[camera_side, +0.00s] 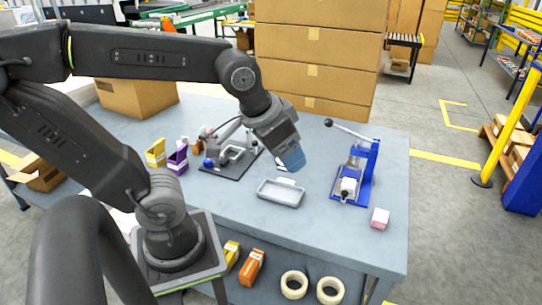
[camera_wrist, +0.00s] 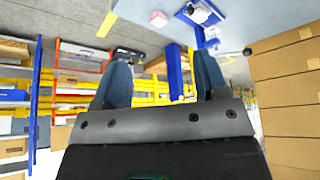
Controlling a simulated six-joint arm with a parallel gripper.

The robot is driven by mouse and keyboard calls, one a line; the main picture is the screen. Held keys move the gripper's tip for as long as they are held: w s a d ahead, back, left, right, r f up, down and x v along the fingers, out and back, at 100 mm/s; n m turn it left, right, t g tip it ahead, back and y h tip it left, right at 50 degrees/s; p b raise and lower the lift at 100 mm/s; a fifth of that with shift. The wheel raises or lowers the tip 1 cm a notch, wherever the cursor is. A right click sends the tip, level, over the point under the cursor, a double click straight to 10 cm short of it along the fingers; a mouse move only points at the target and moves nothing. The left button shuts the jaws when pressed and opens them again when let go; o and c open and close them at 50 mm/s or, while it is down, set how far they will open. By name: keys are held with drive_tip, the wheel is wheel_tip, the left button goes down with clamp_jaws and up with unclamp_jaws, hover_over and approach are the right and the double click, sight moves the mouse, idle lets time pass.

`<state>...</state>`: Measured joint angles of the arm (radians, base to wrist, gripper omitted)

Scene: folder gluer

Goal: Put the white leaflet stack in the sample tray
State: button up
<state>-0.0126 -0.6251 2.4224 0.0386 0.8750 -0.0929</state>
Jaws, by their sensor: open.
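The grey sample tray (camera_side: 281,193) lies on the table below my gripper and looks empty. A white block (camera_side: 348,186), which looks like the white leaflet stack, sits at the base of the blue lever press; it also shows in the wrist view (camera_wrist: 199,14). A small white piece (camera_side: 286,181) is at the tray's far edge; I cannot tell what it is. My gripper (camera_side: 292,161) is open above and behind the tray, apart from the table. Its blue-grey fingers (camera_wrist: 163,78) stand wide apart in the wrist view, with nothing between them.
The blue press (camera_side: 367,172) with its raised lever stands right of the tray. A pink-and-white block (camera_side: 379,218) lies near the right table edge. A grey clamp fixture (camera_side: 236,155), purple (camera_side: 177,160) and yellow (camera_side: 156,153) holders are left. Stacked cartons (camera_side: 315,50) rise behind.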

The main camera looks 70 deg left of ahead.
drive_tip(key=shift+o, duration=0.5)
drive_tip(key=shift+s+d+f+m, duration=0.15)
drive_tip(key=shift+s+d+m, duration=0.1)
drive_tip(key=shift+s, duration=0.5)
drive_tip(key=shift+s+d+f+m, duration=0.15)
drive_tip(key=shift+s+m, duration=0.1)
drive_tip(key=shift+s, duration=0.45)
drive_tip(key=shift+r, duration=0.1)
drive_tip(key=n+g+y, duration=0.2)
drive_tip(key=n+y, duration=0.1)
drive_tip(key=n, duration=0.6)
hover_over(350, 179)
drive_tip(key=s+d, duration=0.2)
drive_tip(key=f, duration=2.1)
drive_tip(key=shift+w+a+f, duration=0.2)
drive_tip(key=shift+f, duration=0.05)
drive_tip(key=shift+x, duration=3)
drive_tip(key=shift+s+d, duration=0.1)
